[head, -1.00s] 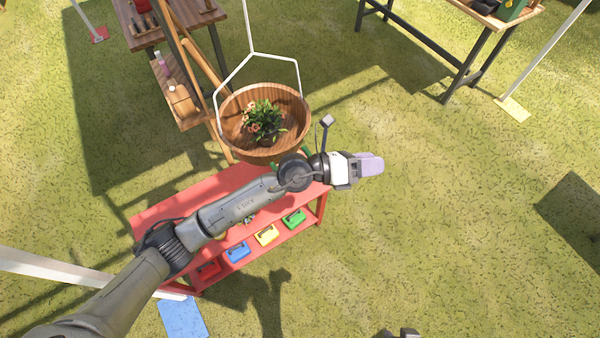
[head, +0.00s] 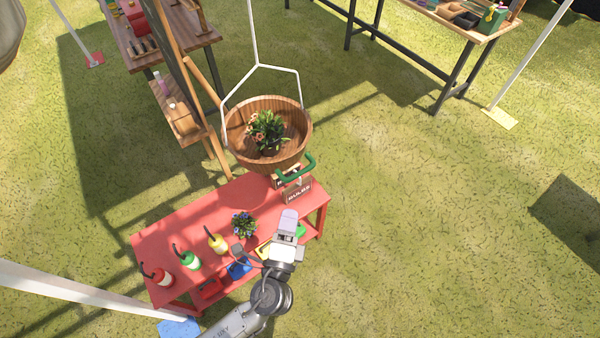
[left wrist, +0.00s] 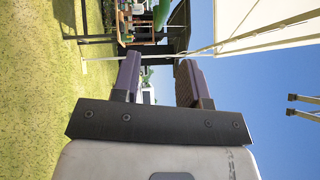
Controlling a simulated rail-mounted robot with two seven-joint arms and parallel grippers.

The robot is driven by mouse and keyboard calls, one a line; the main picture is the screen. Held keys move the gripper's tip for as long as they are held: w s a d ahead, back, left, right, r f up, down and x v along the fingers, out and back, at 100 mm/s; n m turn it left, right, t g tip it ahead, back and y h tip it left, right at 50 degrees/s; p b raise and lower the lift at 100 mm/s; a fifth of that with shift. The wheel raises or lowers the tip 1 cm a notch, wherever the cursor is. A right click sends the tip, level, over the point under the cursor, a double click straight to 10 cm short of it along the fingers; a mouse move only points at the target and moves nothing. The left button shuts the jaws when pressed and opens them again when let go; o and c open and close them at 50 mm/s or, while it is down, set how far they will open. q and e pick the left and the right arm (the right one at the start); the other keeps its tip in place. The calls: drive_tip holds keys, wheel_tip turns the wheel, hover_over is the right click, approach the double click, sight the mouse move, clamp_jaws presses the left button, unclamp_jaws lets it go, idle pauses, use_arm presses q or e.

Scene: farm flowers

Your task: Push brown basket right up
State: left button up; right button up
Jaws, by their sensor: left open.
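The brown basket (head: 243,152) is a round wooden hanging basket on white hanger rods, with a flowering plant (head: 266,132) inside. It hangs over the back of the red table, and its right side is near a green handle. My left gripper (head: 289,218) is over the table's front right part, below the basket in the head view and apart from it. In the left wrist view my left gripper (left wrist: 160,82) has its two purple fingers apart with nothing between them. The basket is not clear in the left wrist view. My right gripper is not in view.
The red table (head: 165,232) carries several bottles, a small potted plant (head: 243,224) and a box with a green handle (head: 296,170). A wooden easel-like frame (head: 182,60) stands left of the basket. Grass to the right is open.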

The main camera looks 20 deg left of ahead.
sight(299, 172)
use_arm(q)
drive_tip(key=p+x, duration=0.2)
drive_tip(key=x, duration=1)
drive_tip(key=shift+w, duration=0.15)
drive_tip(key=shift+c, duration=0.4)
clamp_jaws()
drive_tip(key=shift+r, duration=0.1)
